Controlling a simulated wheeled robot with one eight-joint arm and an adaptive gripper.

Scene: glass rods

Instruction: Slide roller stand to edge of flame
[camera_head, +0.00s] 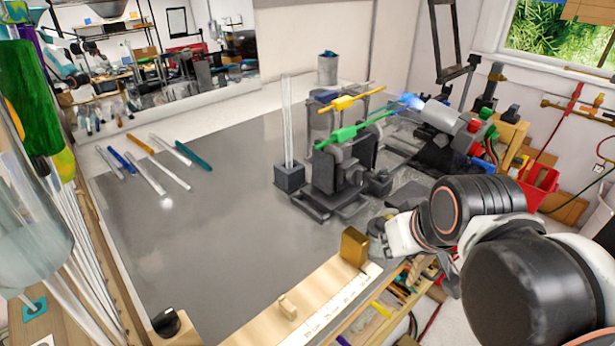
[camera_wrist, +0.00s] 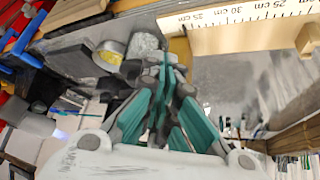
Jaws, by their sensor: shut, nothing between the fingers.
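The roller stand (camera_head: 338,165) is a dark metal frame on the grey bench, holding a green piece (camera_head: 345,134) and a yellow piece (camera_head: 345,103) across its top. The flame (camera_head: 410,101) is a small blue glow at the mouth of the grey torch (camera_head: 440,117), right of the stand's top. My gripper shows in the wrist view (camera_wrist: 165,62), its teal-padded fingers closed together and empty. In the head view my white wrist is at the bench's right, below the stand; the fingertips are hard to make out. I cannot tell whether they touch anything.
A wooden ruler (camera_head: 335,300) with a brass-coloured block (camera_head: 354,246) lies along the front edge. A dark holder (camera_head: 289,177) with upright glass rods stands left of the stand. Several rods lie at the back left. The middle bench (camera_head: 210,240) is clear.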

